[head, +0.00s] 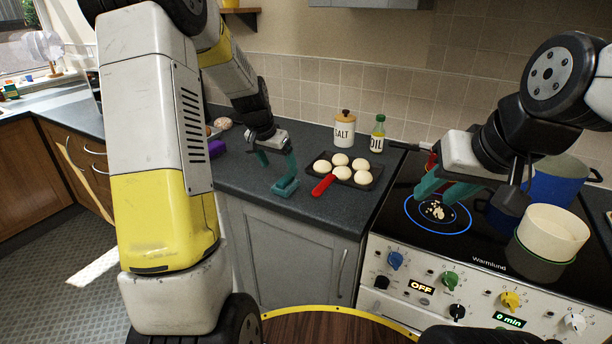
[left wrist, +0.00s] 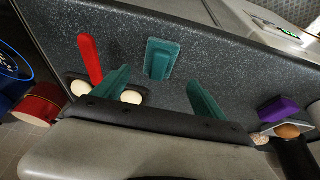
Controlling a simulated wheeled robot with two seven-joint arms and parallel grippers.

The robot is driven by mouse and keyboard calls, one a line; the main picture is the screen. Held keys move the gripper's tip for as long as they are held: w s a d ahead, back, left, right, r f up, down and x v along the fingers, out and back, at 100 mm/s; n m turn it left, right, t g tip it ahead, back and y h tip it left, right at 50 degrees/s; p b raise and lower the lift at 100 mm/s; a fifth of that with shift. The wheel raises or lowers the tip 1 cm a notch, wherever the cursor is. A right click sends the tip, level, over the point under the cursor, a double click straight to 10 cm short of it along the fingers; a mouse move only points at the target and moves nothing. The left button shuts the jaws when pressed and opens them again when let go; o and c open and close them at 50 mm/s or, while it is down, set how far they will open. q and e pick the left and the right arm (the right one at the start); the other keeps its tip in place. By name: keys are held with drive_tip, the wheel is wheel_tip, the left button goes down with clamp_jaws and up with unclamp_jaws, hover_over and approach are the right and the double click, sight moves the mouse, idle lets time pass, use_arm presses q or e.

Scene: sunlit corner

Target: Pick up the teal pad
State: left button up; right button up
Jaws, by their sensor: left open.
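The teal pad (head: 284,187) lies on the dark countertop near its front edge, left of the red-handled tray. It also shows in the left wrist view (left wrist: 162,58), ahead of the fingers and roughly between them. My left gripper (head: 277,168) is open above the counter at the pad, with its teal fingers apart and nothing held. In the head view one finger overlaps the pad's look, so I cannot tell the exact gap. My right gripper (head: 446,188) hangs over the hob with its teal fingers apart, and I see nothing held.
A dark tray (head: 376,181) of several buns with a red handle (head: 323,185) is right of the pad. The salt jar (head: 345,131) and oil bottle (head: 378,135) stand behind. A purple object (head: 216,148) lies left. A cream pot (head: 552,232) and blue pot (head: 556,184) stand right.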

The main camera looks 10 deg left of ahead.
sight(285, 179)
use_arm(q)
drive_tip(key=x, duration=0.8)
drive_tip(key=shift+f, duration=0.1)
drive_tip(key=shift+d, duration=0.1)
drive_tip(key=c, duration=1.4)
